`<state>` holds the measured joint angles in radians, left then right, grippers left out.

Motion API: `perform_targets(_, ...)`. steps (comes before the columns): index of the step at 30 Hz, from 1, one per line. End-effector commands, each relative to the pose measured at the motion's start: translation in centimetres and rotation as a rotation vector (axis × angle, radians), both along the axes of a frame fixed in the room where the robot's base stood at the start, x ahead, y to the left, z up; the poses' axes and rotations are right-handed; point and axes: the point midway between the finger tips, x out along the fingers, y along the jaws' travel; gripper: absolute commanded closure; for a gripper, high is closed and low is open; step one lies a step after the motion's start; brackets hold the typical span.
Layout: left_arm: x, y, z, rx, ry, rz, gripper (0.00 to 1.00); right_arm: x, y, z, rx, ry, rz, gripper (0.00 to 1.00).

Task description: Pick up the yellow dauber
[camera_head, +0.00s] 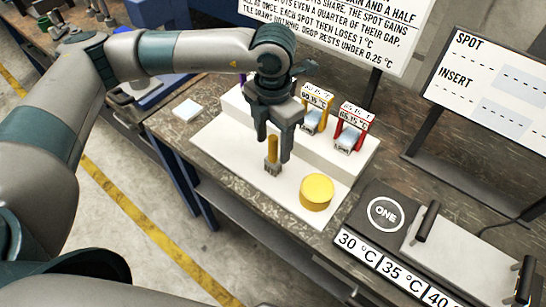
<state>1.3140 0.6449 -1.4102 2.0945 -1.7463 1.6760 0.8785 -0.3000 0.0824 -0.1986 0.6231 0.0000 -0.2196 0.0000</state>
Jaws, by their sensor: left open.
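The yellow dauber (272,151) stands upright on the white board (238,172), with a yellow handle above a grey lower end. My left gripper (274,147) points down over it, open, with a finger showing to either side of the handle. I cannot tell whether either finger touches it. My right gripper is not in view.
A round yellow block (316,192) sits close to the dauber's right. Labelled yellow (314,112) and red (350,128) stands are on a white step behind.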

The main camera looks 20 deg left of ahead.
Motion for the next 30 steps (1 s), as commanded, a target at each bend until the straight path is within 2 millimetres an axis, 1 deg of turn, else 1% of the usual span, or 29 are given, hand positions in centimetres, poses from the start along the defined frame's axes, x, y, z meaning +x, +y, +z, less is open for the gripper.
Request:
perform_targets(8, 0.0, 0.0, 0.0, 0.000, 0.000, 0.001, 0.45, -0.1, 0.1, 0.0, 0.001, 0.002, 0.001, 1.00)
perform_targets(13, 0.0, 0.1, -0.5, 0.000, 0.002, 0.002, 0.45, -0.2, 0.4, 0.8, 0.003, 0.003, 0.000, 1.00)
perform_targets(20, -0.1, 0.2, -2.6, 0.001, 0.003, 0.002, 0.45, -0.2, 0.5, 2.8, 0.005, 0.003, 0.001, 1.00)
perform_targets(21, -0.1, 0.2, -3.3, 0.002, 0.003, 0.002, 0.45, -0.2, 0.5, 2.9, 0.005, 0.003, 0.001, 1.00)
perform_targets(25, -0.1, 0.2, -4.6, 0.002, 0.001, 0.002, 0.45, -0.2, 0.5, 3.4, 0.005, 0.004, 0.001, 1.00)
perform_targets(30, -0.1, 0.2, -5.2, 0.000, 0.000, 0.001, 0.45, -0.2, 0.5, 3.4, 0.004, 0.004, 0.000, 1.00)
